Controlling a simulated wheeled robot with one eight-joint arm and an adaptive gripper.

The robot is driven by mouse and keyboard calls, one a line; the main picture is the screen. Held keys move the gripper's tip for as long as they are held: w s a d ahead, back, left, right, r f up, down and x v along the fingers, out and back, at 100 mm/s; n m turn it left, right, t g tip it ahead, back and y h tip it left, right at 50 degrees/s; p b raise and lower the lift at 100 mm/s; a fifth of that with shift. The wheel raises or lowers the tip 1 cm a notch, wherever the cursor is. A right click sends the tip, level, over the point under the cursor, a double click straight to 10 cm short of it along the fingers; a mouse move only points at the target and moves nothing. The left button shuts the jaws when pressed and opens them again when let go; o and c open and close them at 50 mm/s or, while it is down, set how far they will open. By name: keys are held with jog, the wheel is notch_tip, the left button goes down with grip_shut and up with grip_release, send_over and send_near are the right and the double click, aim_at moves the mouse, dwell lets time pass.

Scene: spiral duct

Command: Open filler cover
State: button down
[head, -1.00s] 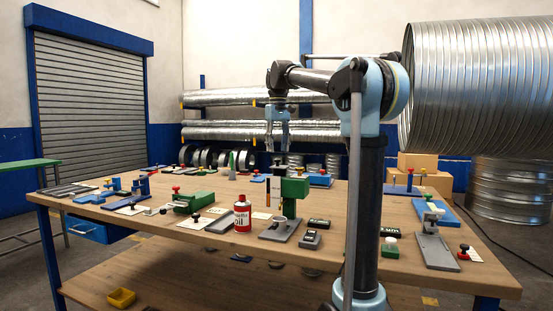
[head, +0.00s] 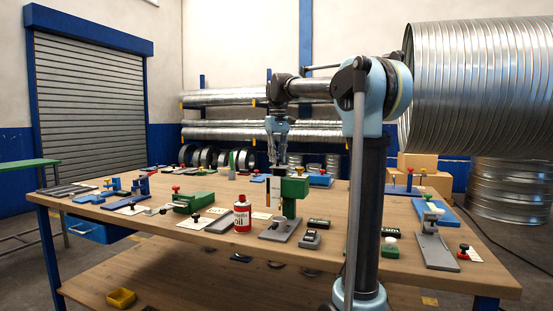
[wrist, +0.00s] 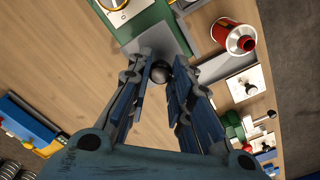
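A green fixture (head: 294,188) stands on a post with a grey base near the middle of the workbench. In the wrist view its green top (wrist: 152,24) carries a grey plate (wrist: 161,42). A dark round knob (wrist: 160,72) shows beside that plate, in line with the gap between my fingertips. My gripper (head: 277,163) points down just above the fixture's left side. Its fingers are apart, and they also show in the wrist view (wrist: 160,82). Whether a finger touches the knob cannot be told. Which part is the filler cover is not clear.
A red and white oil can (head: 242,214) stands left of the fixture; its top shows in the wrist view (wrist: 240,39). A green block device (head: 194,203) lies further left. A small grey block (head: 310,239) sits in front.

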jog(key=shift+w+a, duration=0.35)
jog(key=shift+a, duration=0.45)
jog(key=shift+w+a, duration=0.35)
jog(key=shift+a, duration=0.45)
jog(key=shift+w+a, duration=0.35)
jog(key=shift+a, duration=0.45)
jog(key=c, duration=1.4)
grip_release()
notch_tip(320, 180, up, 12)
jog(key=shift+f, duration=0.1)
